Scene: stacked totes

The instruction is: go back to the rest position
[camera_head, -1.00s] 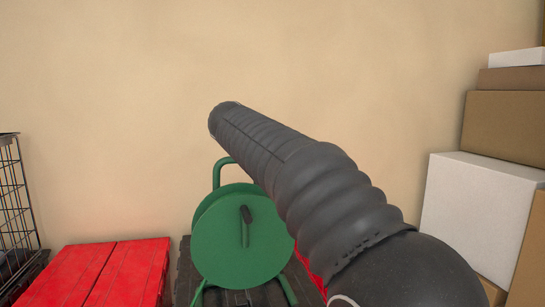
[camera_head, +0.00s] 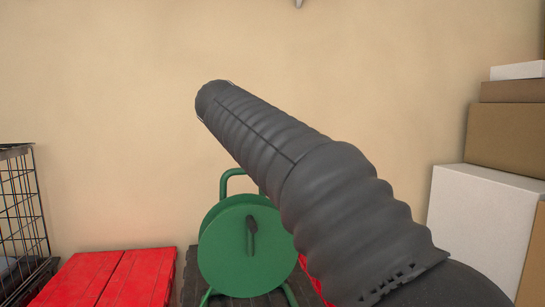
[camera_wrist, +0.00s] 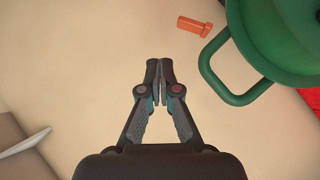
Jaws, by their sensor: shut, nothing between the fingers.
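My gripper (camera_wrist: 160,70) shows in the wrist view with its two dark fingers closed together at the tips and nothing between them. It appears against a plain beige surface, apart from the things around it. In the head view my arm (camera_head: 300,180), in a black ribbed sleeve, reaches up and to the left across the middle. The gripper itself is not visible there.
A green cable reel (camera_head: 243,255) stands behind my arm, on a dark lid; it also shows in the wrist view (camera_wrist: 285,35). Red totes (camera_head: 115,280) and a wire cage (camera_head: 22,215) are left. Stacked boxes (camera_head: 475,215) stand right. An orange object (camera_wrist: 195,25) lies near the reel.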

